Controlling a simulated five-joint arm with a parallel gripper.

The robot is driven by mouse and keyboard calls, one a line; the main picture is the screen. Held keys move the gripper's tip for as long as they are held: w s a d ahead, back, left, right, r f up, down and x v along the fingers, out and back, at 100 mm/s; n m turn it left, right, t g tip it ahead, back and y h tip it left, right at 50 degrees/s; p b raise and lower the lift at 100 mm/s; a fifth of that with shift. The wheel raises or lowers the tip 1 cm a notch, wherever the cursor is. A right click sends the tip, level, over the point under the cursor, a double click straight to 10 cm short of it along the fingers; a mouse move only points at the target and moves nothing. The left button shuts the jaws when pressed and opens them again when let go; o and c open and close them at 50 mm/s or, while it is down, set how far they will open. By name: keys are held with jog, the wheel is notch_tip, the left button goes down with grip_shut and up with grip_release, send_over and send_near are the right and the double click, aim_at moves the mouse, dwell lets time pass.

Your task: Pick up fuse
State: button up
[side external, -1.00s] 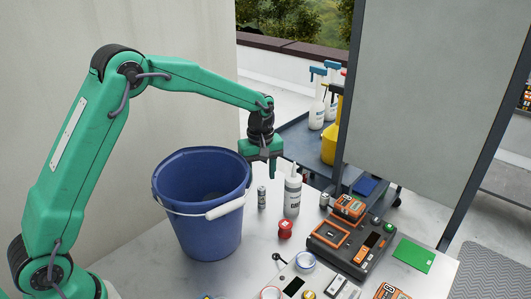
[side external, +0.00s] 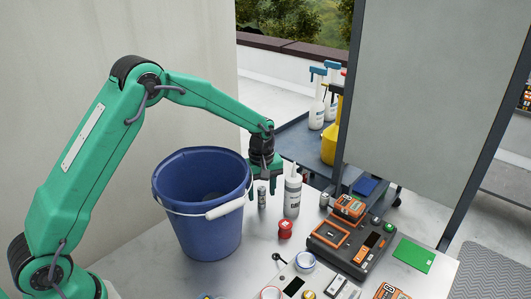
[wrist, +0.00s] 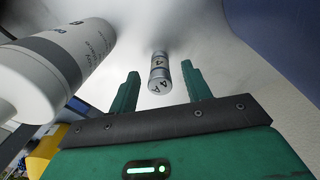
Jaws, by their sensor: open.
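A small silver cylinder with dark markings, which I take for the fuse (side external: 262,199), stands upright on the grey table between the blue bucket and a white bottle. My gripper (side external: 264,191) is above it, pointing down, with its green fingers apart on either side of its upper part. Nothing is held.
The blue bucket (side external: 198,215) stands close on the left, its white handle (side external: 224,208) near the fuse. The white bottle (side external: 292,197) stands close on the right.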

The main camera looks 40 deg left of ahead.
aim_at(261, 188)
jog(key=shift+f, duration=0.8)
grip_shut()
jog(key=shift+r, duration=0.2)
notch_tip(261, 188, up, 18)
dwell(0.6)
jog(key=shift+f, duration=0.15)
